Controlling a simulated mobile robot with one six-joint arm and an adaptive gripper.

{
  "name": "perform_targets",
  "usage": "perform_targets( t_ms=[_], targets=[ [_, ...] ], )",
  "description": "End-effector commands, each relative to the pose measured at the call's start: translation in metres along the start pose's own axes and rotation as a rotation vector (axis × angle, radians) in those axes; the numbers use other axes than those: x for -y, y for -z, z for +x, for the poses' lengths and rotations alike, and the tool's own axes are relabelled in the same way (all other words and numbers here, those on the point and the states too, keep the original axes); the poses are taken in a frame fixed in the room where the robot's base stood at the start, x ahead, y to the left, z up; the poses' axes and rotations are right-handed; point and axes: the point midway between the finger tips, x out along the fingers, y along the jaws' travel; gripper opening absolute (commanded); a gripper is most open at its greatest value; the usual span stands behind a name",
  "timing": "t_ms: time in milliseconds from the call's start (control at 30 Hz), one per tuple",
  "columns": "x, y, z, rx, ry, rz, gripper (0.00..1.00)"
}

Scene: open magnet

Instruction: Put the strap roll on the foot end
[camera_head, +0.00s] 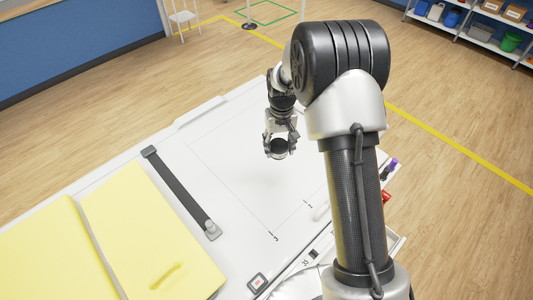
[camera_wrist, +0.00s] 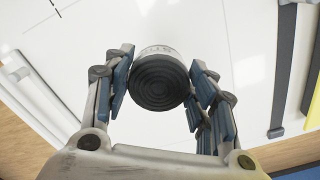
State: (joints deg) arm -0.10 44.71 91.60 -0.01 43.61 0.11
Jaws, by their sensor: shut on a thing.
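The strap roll (camera_wrist: 160,80) is a dark, ridged round coil with a pale printed band on its side. In the wrist view it sits between the two blue-padded fingers of my gripper (camera_wrist: 160,82). In the head view my gripper (camera_head: 280,141) points down over the white table top, shut on the roll (camera_head: 279,149). The roll looks a little above the surface, with a faint shadow below it. The foot end (camera_head: 232,140) is the white table part with a thin outlined rectangle, and the roll is over this outlined area.
A dark strap (camera_head: 180,190) with a metal end lies across the table beside yellow pads (camera_head: 150,235). Purple (camera_head: 393,163) and red (camera_head: 386,197) items are at the table's right edge. The outlined area looks clear.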

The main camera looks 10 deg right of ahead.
Motion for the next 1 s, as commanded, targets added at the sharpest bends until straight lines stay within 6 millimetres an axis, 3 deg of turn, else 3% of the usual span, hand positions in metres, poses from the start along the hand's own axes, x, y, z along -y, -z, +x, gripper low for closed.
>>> perform_targets(
  t_ms=[300, 500, 800, 1000],
  targets=[
    [0.000, -0.003, 0.086, 0.007, 0.000, 0.000, 0.27],
    [0.000, -0.002, 0.132, 0.004, 0.000, 0.000, 0.27],
    [0.000, -0.001, 0.157, 0.002, 0.000, 0.000, 0.27],
    [0.000, -0.002, 0.187, 0.003, 0.000, 0.000, 0.27]
  ],
)
